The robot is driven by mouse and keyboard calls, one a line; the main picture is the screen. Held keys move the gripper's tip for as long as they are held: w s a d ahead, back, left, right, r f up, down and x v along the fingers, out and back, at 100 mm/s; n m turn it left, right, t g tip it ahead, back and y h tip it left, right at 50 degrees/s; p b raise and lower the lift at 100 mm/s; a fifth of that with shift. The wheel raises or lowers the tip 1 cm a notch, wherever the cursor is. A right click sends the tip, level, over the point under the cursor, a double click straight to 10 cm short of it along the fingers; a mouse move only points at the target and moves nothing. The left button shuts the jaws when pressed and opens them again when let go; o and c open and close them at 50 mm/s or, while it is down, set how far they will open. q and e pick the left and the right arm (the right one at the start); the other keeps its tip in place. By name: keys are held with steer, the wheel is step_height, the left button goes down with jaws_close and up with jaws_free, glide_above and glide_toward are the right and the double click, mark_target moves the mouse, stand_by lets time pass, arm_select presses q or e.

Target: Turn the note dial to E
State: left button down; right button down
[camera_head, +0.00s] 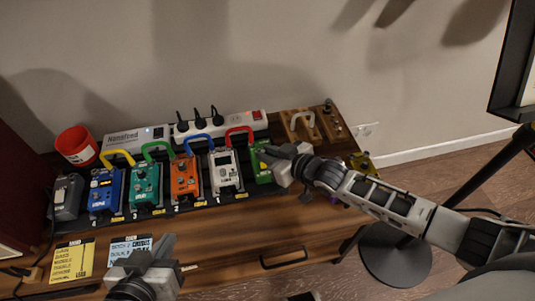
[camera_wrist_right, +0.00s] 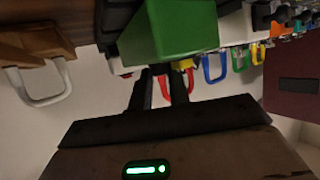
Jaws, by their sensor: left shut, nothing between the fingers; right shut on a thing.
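The green pedal (camera_head: 262,176) stands at the right end of the pedal row, partly covered by my right gripper (camera_head: 268,152). In the right wrist view, the green pedal (camera_wrist_right: 170,35) is large and close, and the fingers of my right gripper (camera_wrist_right: 160,88) reach up to its far side. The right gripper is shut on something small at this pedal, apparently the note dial. The dial itself is hidden, so its letter cannot be read. My left gripper (camera_head: 164,246) is shut and empty at the lower left, over the front of the bench beside the paper notes.
White (camera_head: 223,171), orange (camera_head: 184,178), teal (camera_head: 145,187) and blue (camera_head: 105,192) pedals stand left of the green one, with coloured loops behind. A power strip (camera_head: 220,124) lies behind. A wooden block with a pale handle (camera_head: 301,122) is at right. A yellow note (camera_head: 72,262) lies in front.

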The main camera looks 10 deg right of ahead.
steer(key=shift+w+d+f+n+g+y+b, duration=0.15)
steer(key=shift+n+g+y+b, duration=0.2)
steer(key=shift+b, duration=0.2)
steer(key=shift+w+d+n+g+y+b, duration=0.1)
steer(key=shift+n+g+y+b, duration=0.15)
steer(key=shift+n+y+b, duration=0.25)
arm_select(q)
steer(key=shift+d+f+b, duration=0.1)
steer(key=shift+f+b, duration=0.25)
steer(key=shift+f, duration=0.05)
arm_select(e)
steer(key=shift+n+g, duration=0.3)
steer(key=shift+n, duration=0.05)
arm_select(q)
steer(key=shift+r, duration=0.1)
